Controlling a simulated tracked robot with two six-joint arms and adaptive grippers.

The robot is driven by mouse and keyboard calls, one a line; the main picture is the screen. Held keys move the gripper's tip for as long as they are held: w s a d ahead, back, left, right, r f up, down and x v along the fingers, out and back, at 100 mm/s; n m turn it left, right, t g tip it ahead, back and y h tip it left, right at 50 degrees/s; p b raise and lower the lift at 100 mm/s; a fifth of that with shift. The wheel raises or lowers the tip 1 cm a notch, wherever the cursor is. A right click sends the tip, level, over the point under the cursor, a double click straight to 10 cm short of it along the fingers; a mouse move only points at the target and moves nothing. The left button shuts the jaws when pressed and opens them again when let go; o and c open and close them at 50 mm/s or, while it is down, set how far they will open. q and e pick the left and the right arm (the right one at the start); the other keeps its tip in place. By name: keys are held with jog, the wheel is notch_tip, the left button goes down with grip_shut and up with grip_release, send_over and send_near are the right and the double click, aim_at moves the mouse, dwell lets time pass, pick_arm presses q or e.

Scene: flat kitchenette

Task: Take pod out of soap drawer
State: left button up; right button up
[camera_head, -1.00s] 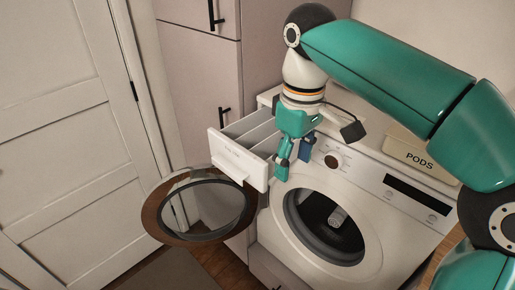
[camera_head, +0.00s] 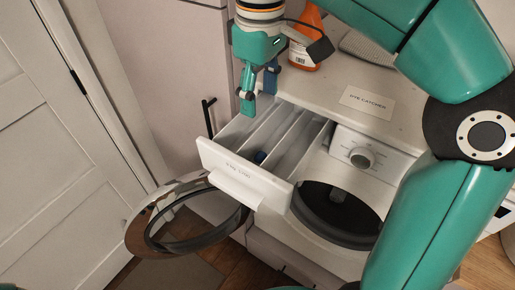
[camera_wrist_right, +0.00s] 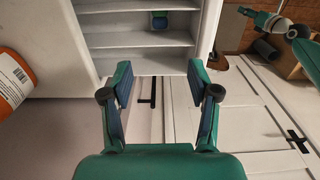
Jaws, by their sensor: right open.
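The soap drawer (camera_head: 219,161) is pulled out of the washing machine's top left, with several long compartments. A small blue pod (camera_head: 261,157) lies in one compartment, partly hidden by a divider; it shows blue and green in the right wrist view (camera_wrist_right: 159,21). My right gripper (camera_head: 259,94) is open and empty, above the drawer's far left side. In the right wrist view its fingers (camera_wrist_right: 160,82) are spread, with the pod beyond them inside the drawer. A small teal and grey arm end, apparently my left gripper (camera_wrist_right: 262,17), shows at upper right; its jaws are unclear.
The round door (camera_head: 140,237) of the washing machine (camera_head: 343,151) hangs open below the drawer. An orange bottle (camera_head: 303,52) and a lettered plate (camera_head: 367,102) are on the machine's top. A cabinet with a black handle (camera_head: 208,117) stands close on the left.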

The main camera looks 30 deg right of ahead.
jog(key=b, duration=0.2)
send_over(259, 153)
notch_tip(259, 153, down, 10)
jog(key=shift+f+p, duration=0.4)
jog(key=shift+f, duration=2.6)
jog(key=c, duration=0.9)
